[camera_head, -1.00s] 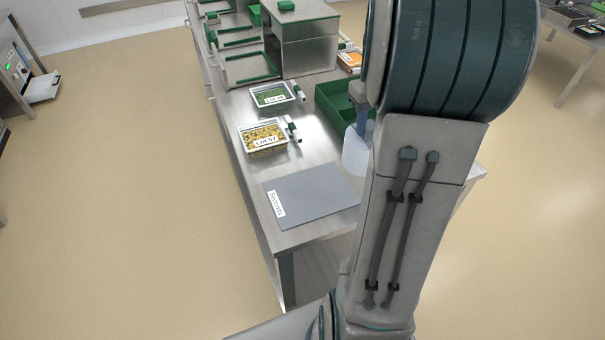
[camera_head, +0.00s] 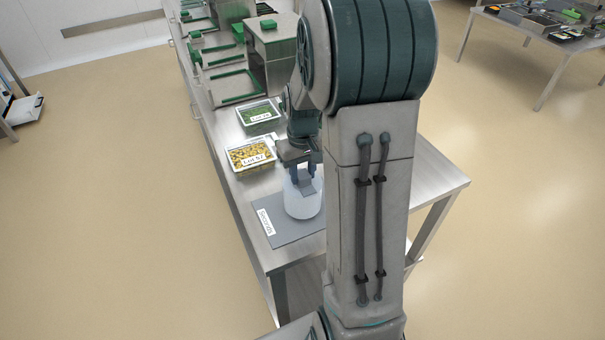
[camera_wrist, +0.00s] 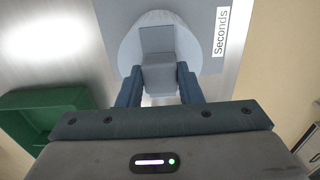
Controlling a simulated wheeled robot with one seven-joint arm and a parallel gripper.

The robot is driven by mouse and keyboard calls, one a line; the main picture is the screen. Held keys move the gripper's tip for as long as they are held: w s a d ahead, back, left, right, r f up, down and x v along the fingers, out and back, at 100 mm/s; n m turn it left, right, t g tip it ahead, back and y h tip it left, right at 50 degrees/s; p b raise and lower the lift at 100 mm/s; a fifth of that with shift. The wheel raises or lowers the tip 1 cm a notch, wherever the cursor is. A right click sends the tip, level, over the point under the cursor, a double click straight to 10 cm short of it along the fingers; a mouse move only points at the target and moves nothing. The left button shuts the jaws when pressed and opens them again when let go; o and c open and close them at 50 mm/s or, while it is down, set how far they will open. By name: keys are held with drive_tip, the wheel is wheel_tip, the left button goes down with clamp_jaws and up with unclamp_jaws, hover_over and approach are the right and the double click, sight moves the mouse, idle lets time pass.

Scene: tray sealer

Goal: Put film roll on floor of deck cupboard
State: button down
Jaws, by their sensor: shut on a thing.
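The film roll (camera_head: 303,203) looks like a white, upright cylinder with a grey piece at its top. My gripper (camera_head: 305,178) is above it, with its fingers shut on that grey piece. In the wrist view the fingers (camera_wrist: 160,85) close on the grey piece, and the pale round roll (camera_wrist: 130,50) shows beyond it. The roll appears over the grey mat; I cannot tell whether it touches it. I cannot make out a deck cupboard for certain.
The grey mat (camera_head: 275,230) labelled "Seconds" lies at the table's near end. Yellow (camera_head: 250,157) and green (camera_head: 258,114) filled trays stand behind it. A steel housing (camera_head: 272,55) stands further back. A green bin (camera_wrist: 40,108) shows in the wrist view. Floor is clear at left.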

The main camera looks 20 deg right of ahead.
drive_tip(key=shift+f, duration=0.7)
drive_tip(key=shift+f, duration=0.2)
drive_tip(key=c, duration=1)
unclamp_jaws()
drive_tip(key=shift+r, duration=0.15)
